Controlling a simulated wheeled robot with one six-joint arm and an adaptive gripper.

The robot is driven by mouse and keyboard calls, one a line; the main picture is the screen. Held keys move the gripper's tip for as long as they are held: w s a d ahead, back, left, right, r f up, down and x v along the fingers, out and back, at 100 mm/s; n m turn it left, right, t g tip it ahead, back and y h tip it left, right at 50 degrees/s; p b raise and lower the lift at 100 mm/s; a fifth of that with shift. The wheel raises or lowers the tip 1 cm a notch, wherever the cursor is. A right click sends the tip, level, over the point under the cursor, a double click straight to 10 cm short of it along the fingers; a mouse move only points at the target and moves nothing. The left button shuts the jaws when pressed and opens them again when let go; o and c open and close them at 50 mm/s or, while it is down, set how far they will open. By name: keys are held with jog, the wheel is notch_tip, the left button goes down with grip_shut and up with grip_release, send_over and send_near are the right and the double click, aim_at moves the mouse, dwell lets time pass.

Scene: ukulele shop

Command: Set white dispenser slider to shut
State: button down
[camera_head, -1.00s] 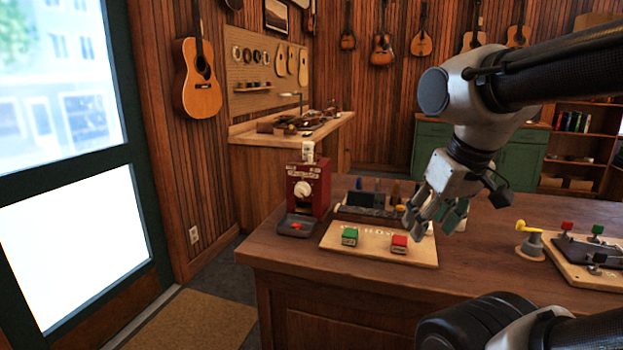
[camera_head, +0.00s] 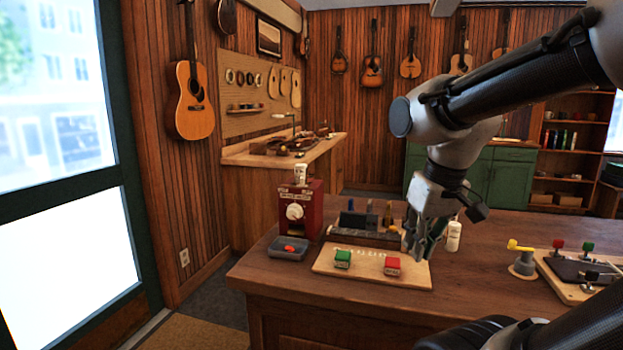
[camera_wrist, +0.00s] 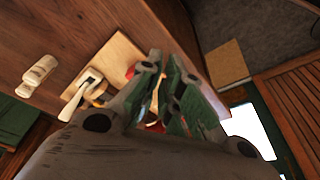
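A small white dispenser (camera_head: 453,236) stands upright on the wooden counter, just right of my gripper. In the wrist view a white object that looks like it (camera_wrist: 38,76) lies at the left, away from my fingers. Its slider is too small to make out. A second small white piece (camera_head: 300,173) sits on top of the red machine. I cannot tell which one the task means. My gripper (camera_head: 418,248) hangs over the right end of the pale board, pointing down. Its fingers, with green pads (camera_wrist: 165,82), stand apart with a narrow gap and nothing held.
The red machine (camera_head: 301,205) with a white knob stands left, by a grey tray (camera_head: 289,249). A yellow-handled lever (camera_head: 522,258) stands right. The counter between is clear.

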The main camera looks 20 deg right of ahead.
jog(key=w+r+m+y, duration=0.1)
jog(key=w+r+m, duration=0.25)
jog(key=w, duration=0.45)
jog(key=w+d+r+m+g, duration=0.1)
jog(key=w+r+m, duration=0.1)
jog(key=w+m, duration=0.45)
jog(key=w+r+m+y, duration=0.1)
jog(key=w+r+m, duration=0.1)
jog(key=w, duration=0.8)
jog(key=w+a+r+m+y, duration=0.15)
jog(key=w+r+m, duration=0.25)
jog(key=r+m, duration=0.5)
jog(key=m, duration=0.4)
send_near(312, 188)
jog(key=x, duration=0.3)
jog(key=s+d+x, duration=0.1)
jog(key=x, duration=0.1)
jog(key=shift+w+a+f, duration=0.1)
jog(key=shift+f, duration=0.4)
jog(key=shift+w+a, duration=0.4)
jog(key=shift+a, duration=0.1)
jog(key=shift+a, duration=0.1)
